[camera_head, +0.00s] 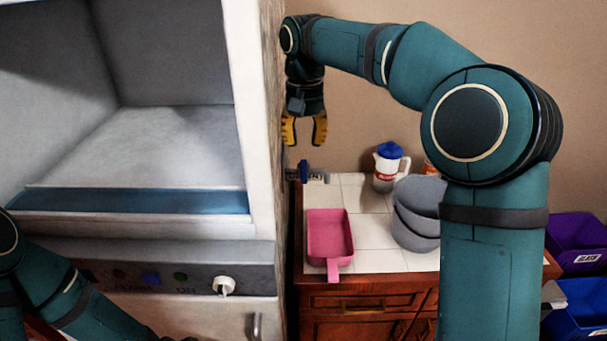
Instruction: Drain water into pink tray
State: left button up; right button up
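The pink tray (329,236) lies on the white tiled counter at its left front, with its handle pointing to the front edge. It looks empty. A small blue-handled fitting (304,172), perhaps a tap or valve, sits at the back left of the counter behind the tray. My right gripper (304,142) hangs pointing down above this fitting, with its yellow fingers apart and nothing between them. No water is visible. My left arm comes in at the lower left, and its gripper is out of sight.
A white machine with an open chamber (140,150) stands at the left, with a white knob (223,285) on its panel. Grey buckets (417,215) and a blue-lidded white jug (390,165) stand right of the tray. Purple (577,240) and blue (582,308) bins are at far right.

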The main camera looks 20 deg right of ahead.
aim_at(304, 176)
notch_tip(304, 176, down, 9)
jog(key=shift+w+f+b, duration=0.15)
jog(key=shift+f+b, duration=0.05)
jog(key=shift+b, duration=0.5)
grip_shut()
